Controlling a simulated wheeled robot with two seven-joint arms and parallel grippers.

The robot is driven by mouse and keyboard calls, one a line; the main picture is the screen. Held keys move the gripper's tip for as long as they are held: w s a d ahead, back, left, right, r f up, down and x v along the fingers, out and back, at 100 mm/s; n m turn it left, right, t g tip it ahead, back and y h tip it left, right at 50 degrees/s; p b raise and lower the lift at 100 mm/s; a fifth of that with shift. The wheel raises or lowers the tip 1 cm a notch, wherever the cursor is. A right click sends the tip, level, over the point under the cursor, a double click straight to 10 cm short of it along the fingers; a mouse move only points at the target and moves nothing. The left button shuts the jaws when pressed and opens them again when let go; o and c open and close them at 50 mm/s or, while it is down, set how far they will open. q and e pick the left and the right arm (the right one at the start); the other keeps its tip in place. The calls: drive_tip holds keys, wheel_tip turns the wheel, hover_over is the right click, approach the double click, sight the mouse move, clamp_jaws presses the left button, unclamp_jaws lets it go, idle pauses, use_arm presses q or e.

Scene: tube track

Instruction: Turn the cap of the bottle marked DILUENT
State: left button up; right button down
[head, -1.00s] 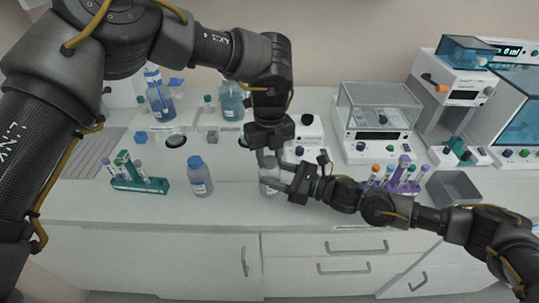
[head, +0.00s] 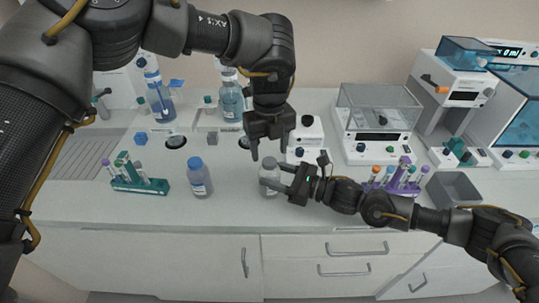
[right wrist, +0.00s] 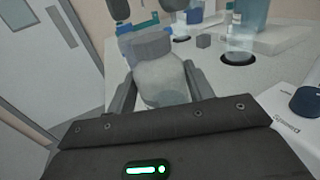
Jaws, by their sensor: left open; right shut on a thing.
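A small pale bottle with a grey cap (head: 269,164) stands upright near the counter's front. My right gripper (head: 276,175) is shut on its body from the right; in the right wrist view the pale body (right wrist: 162,82) sits between the fingers, with the grey cap (right wrist: 146,45) above them. My left gripper (head: 269,153) is open and empty just above the cap, fingers pointing down. A blue-capped bottle (head: 200,178) with a label stands apart to the left. No lettering is legible on either bottle, so I cannot tell which is marked DILUENT.
A green tube rack (head: 140,185) stands at the left and a purple tube rack (head: 400,188) at the right, near my right arm. The counter between the two bottles is clear.

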use_arm(q)
wheel_tip(320, 180, up, 9)
idle(0.3)
drive_tip(key=shift+f, duration=0.1)
use_arm(e)
drive_tip(key=c, duration=0.5)
unclamp_jaws()
use_arm(q)
wheel_tip(320, 180, down, 4)
drive_tip(key=b, duration=0.3)
drive_tip(key=shift+r+b, duration=0.2)
drive_tip(key=shift+b, duration=0.1)
use_arm(e)
drive_tip(key=v, duration=1)
drive_tip(key=shift+f, duration=0.15)
use_arm(q)
drive_tip(key=shift+f, duration=0.1)
use_arm(e)
drive_tip(key=shift+s+d, duration=0.15)
drive_tip(key=shift+d, duration=0.3)
